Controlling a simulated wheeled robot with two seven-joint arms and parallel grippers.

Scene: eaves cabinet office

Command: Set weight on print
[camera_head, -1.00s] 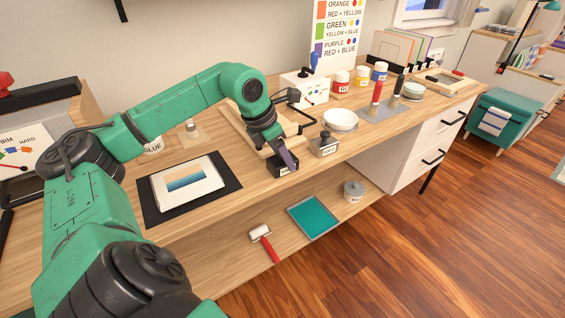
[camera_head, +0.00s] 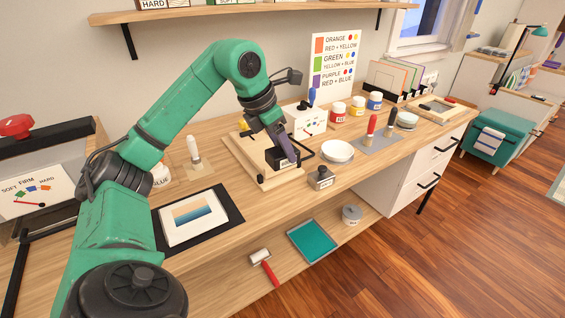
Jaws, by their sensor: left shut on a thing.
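The print (camera_head: 194,217), a white sheet with a blue-to-tan picture, lies on a black mat (camera_head: 236,209) at the front left of the bench. My left gripper (camera_head: 289,152) is shut on a dark block-shaped weight (camera_head: 277,160) with a pale label. A second dark weight (camera_head: 320,179) with a knob stands on the bench to the right. My right gripper is not in view.
A white bowl (camera_head: 338,152), a white box (camera_head: 304,122) and paint jars (camera_head: 337,112) stand to the right. A shelf (camera_head: 150,15) hangs above.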

